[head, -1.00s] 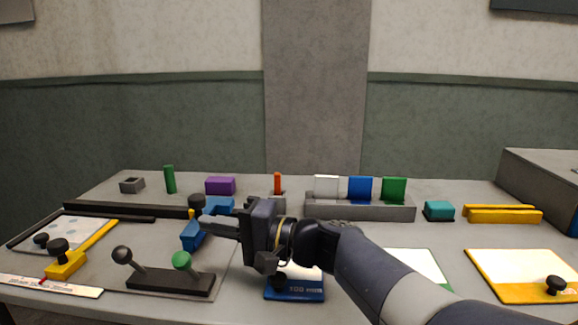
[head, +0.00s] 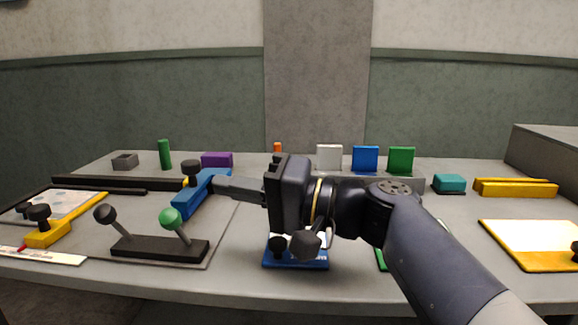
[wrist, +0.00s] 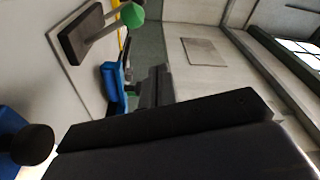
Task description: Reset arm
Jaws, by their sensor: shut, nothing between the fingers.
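My gripper (head: 240,189) is shut and empty, held above the table in the middle of the head view, its fingers pointing left. In the picture its fingertips meet the right side of a blue block-like part (head: 202,192) with a black knob; I cannot tell whether they touch. My gripper's fingers also show in the wrist view (wrist: 154,88), with the blue part (wrist: 113,88) beyond them. My arm comes in from the lower right and hides part of the grey rack.
A black lever base (head: 160,248) with a black-knobbed and a green-knobbed lever stands left of my gripper. A blue plate (head: 296,262) lies below it. White, blue and green (head: 401,160) panels stand behind. A yellow-framed board (head: 535,245) lies at right.

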